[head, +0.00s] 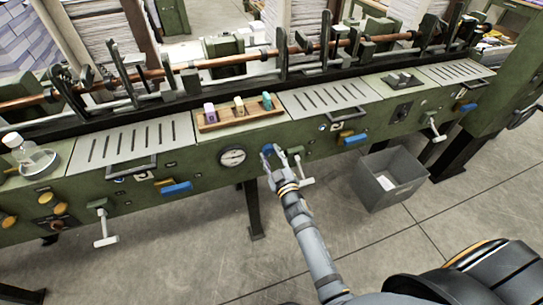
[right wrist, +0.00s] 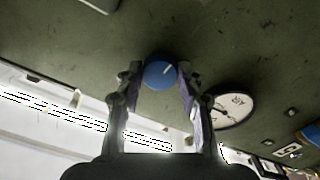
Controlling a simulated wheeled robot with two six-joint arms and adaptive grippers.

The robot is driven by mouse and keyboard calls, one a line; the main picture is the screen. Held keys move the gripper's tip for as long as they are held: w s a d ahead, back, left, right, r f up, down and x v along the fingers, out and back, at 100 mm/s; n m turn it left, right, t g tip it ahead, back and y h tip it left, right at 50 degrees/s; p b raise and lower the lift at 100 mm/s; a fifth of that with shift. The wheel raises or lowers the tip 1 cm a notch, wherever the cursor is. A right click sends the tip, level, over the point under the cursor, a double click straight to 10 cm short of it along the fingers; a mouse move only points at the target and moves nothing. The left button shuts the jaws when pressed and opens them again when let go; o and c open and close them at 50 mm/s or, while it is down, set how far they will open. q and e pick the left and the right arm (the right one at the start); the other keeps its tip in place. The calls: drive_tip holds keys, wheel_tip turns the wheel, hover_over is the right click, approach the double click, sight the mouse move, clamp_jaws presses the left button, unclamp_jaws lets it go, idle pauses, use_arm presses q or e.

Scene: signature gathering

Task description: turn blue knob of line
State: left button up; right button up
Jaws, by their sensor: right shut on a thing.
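The round blue knob (right wrist: 160,74) with a white mark is on the green front panel of the machine (head: 200,175). In the right wrist view it sits between the two fingers of my right gripper (right wrist: 158,88). The fingers are closed on its sides. In the head view my right gripper (head: 279,160) reaches the panel just right of the round gauge, and its fingers largely cover the knob. My left gripper is not in view.
A round white gauge (head: 232,157) is beside the knob; it also shows in the right wrist view (right wrist: 232,109). Lever handles (head: 104,228) stick out along the panel. A grey open bin (head: 390,181) stands on the floor to the right. A wooden tray (head: 215,124) with small stamps sits above.

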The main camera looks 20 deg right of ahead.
idle(0.4)
drive_tip(key=o, duration=1.2)
drive_tip(key=s, duration=0.7)
drive_tip(key=shift+s+d, duration=0.15)
drive_tip(key=shift+s, duration=0.1)
idle(0.9)
